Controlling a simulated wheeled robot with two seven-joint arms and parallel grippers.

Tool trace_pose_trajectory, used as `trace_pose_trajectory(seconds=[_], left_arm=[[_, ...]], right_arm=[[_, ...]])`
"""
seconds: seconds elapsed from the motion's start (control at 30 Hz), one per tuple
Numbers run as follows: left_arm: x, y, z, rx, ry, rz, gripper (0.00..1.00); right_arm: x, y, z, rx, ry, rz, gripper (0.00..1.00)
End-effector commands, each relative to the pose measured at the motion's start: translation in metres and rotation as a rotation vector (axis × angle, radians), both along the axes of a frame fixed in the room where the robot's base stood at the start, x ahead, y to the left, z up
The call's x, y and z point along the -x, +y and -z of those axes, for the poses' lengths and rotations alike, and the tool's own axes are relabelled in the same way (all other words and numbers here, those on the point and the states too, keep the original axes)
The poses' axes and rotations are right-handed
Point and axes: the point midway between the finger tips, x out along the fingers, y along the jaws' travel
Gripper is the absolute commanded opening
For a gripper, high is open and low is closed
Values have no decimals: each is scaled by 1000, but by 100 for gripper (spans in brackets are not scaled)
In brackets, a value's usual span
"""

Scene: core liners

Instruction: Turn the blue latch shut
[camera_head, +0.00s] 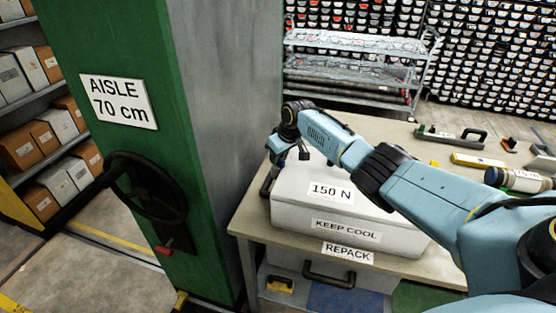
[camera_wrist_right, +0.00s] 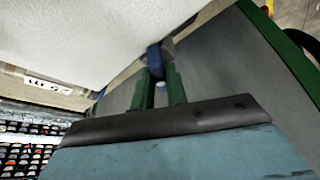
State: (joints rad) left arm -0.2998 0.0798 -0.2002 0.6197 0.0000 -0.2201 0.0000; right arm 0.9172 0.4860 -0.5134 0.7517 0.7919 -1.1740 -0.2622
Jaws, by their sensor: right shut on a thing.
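A white cool box (camera_head: 385,232) labelled "150 N" and "KEEP COOL" stands on the bench with its lid down. My right arm reaches across the lid to the box's left end. My right gripper (camera_wrist_right: 159,78) has its two green fingers shut on the blue latch (camera_wrist_right: 153,58), beside the white box wall in the right wrist view. The fingers hide part of the latch, and its exact angle is hard to tell. In the head view my wrist and the box edge largely hide the latch. My left gripper is not in view.
A green and grey column (camera_head: 215,120) with a black handwheel (camera_head: 148,188) stands close to the left of the bench (camera_head: 245,222). The gap there is narrow. A flask (camera_head: 518,180) and tools lie at the bench's right. A metal cart (camera_head: 350,62) stands behind.

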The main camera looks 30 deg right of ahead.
Motion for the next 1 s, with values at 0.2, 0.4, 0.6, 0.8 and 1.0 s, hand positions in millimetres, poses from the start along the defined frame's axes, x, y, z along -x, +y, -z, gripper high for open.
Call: trace_pose_trajectory(seconds=[0.2, 0.4, 0.6, 0.8, 1.0], left_arm=[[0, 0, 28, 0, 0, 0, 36], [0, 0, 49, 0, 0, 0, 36], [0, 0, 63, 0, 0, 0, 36], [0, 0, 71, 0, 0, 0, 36], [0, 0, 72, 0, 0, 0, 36]], right_arm=[[-1, -2, 4, -2, -3, -193, 0], [-2, -2, 4, -1, -2, -343, 0], [-2, -3, 2, 1, -3, -449, 0], [-2, -3, 1, 2, -1, -507, 0], [-1, -3, 0, 2, 1, -526, 0]])
